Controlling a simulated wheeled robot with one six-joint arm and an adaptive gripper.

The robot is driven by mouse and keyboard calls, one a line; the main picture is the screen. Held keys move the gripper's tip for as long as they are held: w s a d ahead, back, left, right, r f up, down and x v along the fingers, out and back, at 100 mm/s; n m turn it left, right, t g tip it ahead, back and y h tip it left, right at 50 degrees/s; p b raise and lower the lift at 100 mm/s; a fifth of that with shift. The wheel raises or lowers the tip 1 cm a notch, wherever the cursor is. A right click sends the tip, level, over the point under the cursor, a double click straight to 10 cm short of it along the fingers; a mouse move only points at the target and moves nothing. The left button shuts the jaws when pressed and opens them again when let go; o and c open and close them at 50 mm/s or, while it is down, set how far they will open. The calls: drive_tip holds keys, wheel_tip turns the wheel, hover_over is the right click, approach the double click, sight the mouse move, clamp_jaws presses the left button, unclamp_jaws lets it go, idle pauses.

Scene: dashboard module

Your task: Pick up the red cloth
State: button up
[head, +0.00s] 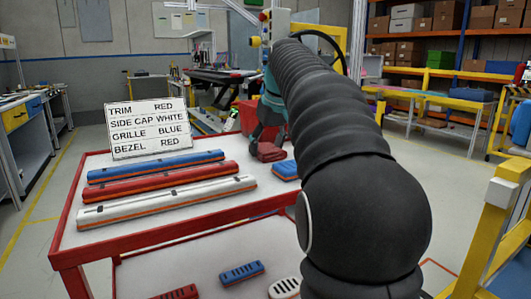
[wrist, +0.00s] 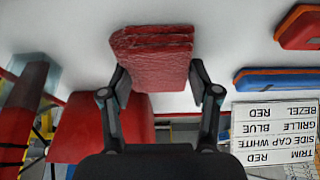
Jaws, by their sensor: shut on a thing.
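The red cloth (head: 269,152) is a folded, wrinkled bundle at the back right of the white tabletop. In the wrist view the cloth (wrist: 152,52) sits between the two fingers of my gripper (wrist: 157,78), with a finger against each side. In the head view my gripper (head: 267,136) points down at the cloth, and my dark arm hides much of the area to its right. The cloth is at or very near the table surface; I cannot tell whether it touches it.
The red-edged table (head: 75,235) bears blue (head: 155,166), red (head: 160,182) and white (head: 167,202) strips on the left. A blue part (head: 285,170) lies just in front of the cloth. A sign (head: 139,129) stands at the back left. A red bin (head: 250,114) is behind the cloth.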

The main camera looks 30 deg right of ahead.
sight(271, 147)
drive_tip(key=shift+r, duration=0.6)
drive_tip(key=r, duration=0.2)
drive_tip(key=d+r+p, duration=0.1)
drive_tip(key=shift+s+r+p, duration=0.2)
drive_tip(key=shift+r+p, duration=0.1)
drive_tip(key=shift+r, duration=0.05)
drive_tip(key=shift+s+d+r+p, duration=0.2)
drive_tip(key=shift+s+d+r, duration=0.75)
drive_tip(key=shift+d, duration=0.6)
drive_tip(key=shift+s+d+r+p, duration=0.15)
drive_tip(key=shift+s+d+r, duration=0.8)
drive_tip(key=shift+d, duration=0.6)
drive_tip(key=shift+s+d+r+p, duration=0.2)
drive_tip(key=shift+s+d+r, duration=0.5)
drive_tip(key=shift+d+r, duration=0.65)
drive_tip(key=shift+d+f, duration=0.15)
drive_tip(key=shift+f, duration=0.1)
